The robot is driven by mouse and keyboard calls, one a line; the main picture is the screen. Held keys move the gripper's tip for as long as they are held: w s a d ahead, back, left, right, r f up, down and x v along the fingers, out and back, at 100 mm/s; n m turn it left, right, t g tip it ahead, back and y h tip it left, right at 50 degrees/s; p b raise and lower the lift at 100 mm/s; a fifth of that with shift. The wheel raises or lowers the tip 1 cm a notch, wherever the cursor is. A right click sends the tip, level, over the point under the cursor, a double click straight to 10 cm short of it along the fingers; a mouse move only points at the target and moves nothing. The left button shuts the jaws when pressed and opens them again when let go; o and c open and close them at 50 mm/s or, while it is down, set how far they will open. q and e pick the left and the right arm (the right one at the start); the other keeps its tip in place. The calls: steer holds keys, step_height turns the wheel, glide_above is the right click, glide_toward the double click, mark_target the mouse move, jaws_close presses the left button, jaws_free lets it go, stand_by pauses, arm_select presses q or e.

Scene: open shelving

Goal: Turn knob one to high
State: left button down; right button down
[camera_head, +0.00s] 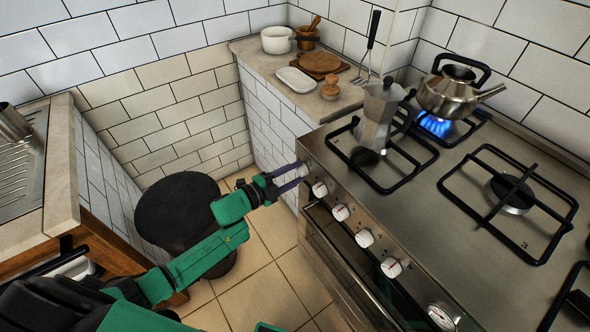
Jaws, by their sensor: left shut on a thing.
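The stove (440,185) has a row of white knobs along its front panel. Visible ones include a knob nearest my gripper (320,189), a second (340,212), a third (364,238) and a fourth (391,267). My left gripper (300,170) reaches the far left end of this panel, its fingers pointing at the panel. The knob's setting cannot be read. A blue flame (435,126) burns under the kettle (456,92). My right gripper is not in view.
A counter (262,60) behind holds a white pot (280,40), a tray (296,79) and wooden boards (318,65). A black round stool (180,210) stands beside my left arm. Tiled floor (262,268) shows below.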

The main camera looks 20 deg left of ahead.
arm_select(q)
steer(key=shift+r+n, duration=0.1)
steer(key=shift+n, duration=0.5)
steer(key=shift+p, duration=0.3)
steer(key=shift+c, duration=1.8)
jaws_free()
steer(key=shift+a, duration=0.1)
steer(key=v, duration=1.4)
steer(key=shift+a, duration=0.3)
